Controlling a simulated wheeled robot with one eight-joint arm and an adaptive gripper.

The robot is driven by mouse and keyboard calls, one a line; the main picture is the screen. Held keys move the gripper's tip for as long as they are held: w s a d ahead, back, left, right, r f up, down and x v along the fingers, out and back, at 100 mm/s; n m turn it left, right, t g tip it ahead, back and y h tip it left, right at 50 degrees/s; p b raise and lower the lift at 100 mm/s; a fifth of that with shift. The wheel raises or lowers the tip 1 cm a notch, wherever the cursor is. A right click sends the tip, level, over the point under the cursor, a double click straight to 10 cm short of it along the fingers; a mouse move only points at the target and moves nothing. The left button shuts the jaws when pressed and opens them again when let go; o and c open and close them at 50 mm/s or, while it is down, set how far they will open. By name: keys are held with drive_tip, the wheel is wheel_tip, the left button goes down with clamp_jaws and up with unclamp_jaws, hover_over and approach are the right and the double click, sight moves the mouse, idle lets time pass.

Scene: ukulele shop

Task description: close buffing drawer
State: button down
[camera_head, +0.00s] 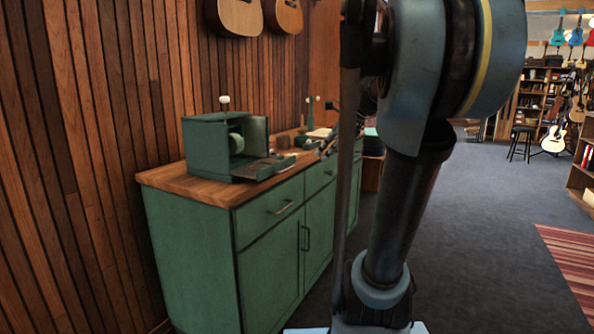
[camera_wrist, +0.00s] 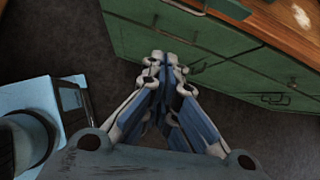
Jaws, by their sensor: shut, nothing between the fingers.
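A green box (camera_head: 212,144) stands on the wooden top of a green cabinet, with a round wheel-like part inside its open front. A low tray-like part (camera_head: 262,168) juts out from the foot of the box, like a pulled-out drawer. The cabinet front has drawers with metal handles, one at the near left (camera_head: 270,208), which looks flush. I cannot tell for sure which part is the buffing drawer. My gripper (camera_wrist: 165,58) is shut and empty in the wrist view, over the floor beside the green cabinet front. In the head view my arm hides part of the cabinet.
The wooden top (camera_head: 190,187) holds small items behind the box. A plank wall (camera_head: 90,130) with hung guitars stands at the left. Dark floor (camera_head: 480,230) is clear at the right, with a striped rug (camera_head: 572,262) and a stool (camera_head: 520,142) beyond.

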drive_tip(key=w+a+f+m, duration=0.1)
drive_tip(key=w+a+f, duration=0.5)
drive_tip(key=a+f, duration=0.1)
drive_tip(key=shift+w+a+f, duration=0.15)
drive_tip(key=shift+w+a, duration=0.15)
drive_tip(key=shift+a, duration=0.55)
